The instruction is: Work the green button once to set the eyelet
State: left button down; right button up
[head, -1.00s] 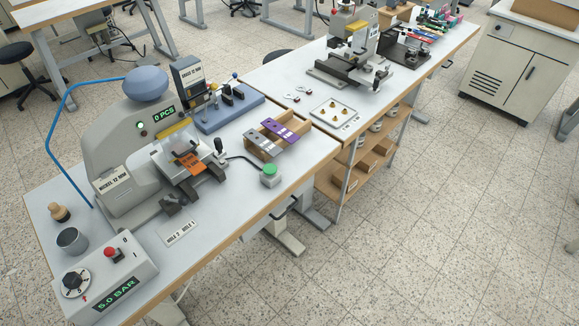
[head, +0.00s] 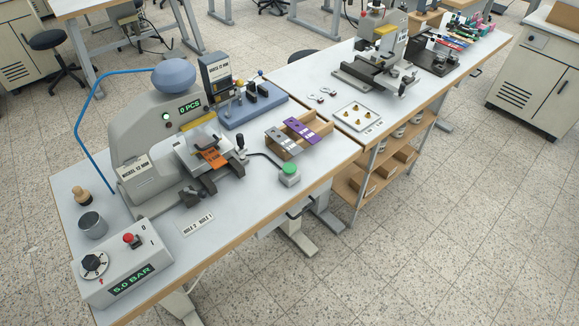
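The green button (head: 289,169) is a domed cap on a small grey box near the front edge of the table, joined by a black cable to the press. The eyelet press (head: 160,130) is a grey machine with a blue dome on top and a display reading 0 PCS. An orange piece (head: 212,157) lies in the press's work area, under its front head. The eyelet itself cannot be made out. Neither of my grippers shows in the head view.
A control box (head: 127,262) with a black dial, a red button and a 5.0 BAR display stands at the front left. A wooden tray (head: 313,138) holds grey and purple strips behind the button. A metal cup (head: 93,226) and a label plate (head: 197,224) lie on the table.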

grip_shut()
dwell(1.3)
